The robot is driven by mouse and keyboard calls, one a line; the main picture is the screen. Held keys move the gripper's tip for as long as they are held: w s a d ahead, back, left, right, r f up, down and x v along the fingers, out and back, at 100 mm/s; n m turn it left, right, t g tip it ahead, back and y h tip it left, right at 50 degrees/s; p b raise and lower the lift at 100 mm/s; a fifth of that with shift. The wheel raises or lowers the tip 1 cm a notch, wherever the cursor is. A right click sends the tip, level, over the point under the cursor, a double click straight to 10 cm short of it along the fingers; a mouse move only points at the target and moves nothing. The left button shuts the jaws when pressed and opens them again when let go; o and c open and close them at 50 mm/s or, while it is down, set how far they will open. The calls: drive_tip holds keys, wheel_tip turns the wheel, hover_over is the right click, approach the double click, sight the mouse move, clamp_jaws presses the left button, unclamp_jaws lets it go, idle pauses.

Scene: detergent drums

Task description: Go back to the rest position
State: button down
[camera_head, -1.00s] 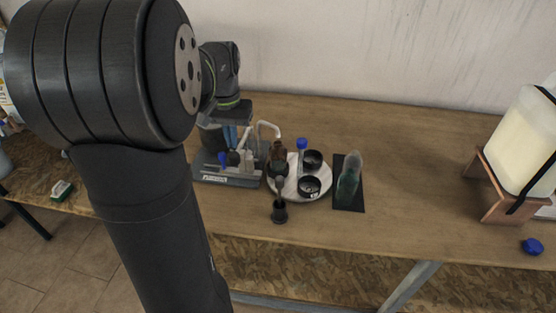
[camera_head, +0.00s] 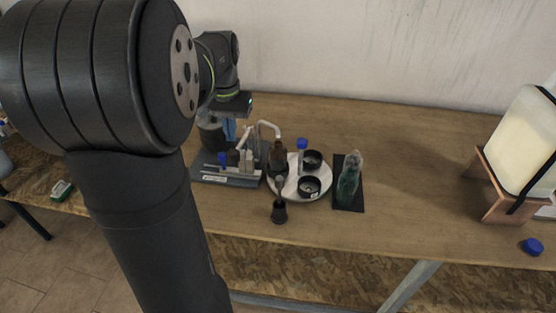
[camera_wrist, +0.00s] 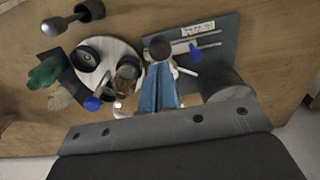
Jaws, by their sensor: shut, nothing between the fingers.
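My gripper (camera_wrist: 158,85) shows in the wrist view as two blue fingers closed together along a middle seam, with nothing between them. In the head view the gripper (camera_head: 230,131) hangs below my wrist, above the back left of the workbench (camera_head: 420,150). It is over or just behind a grey rack (camera_head: 212,178); the exact gap cannot be told. My large dark arm links cover the left of the head view.
A round white tray (camera_head: 291,188) holds black bowls, a brown bottle and a blue-capped tube. A dark cup (camera_head: 279,212) is in front. A pale drum (camera_head: 522,140) sits on a wooden stand, with a blue cap (camera_head: 532,246) nearby.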

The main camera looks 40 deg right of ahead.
sight(233, 151)
drive_tip(key=shift+r, duration=0.95)
drive_tip(key=shift+f, duration=2.9)
drive_tip(key=shift+a, duration=0.1)
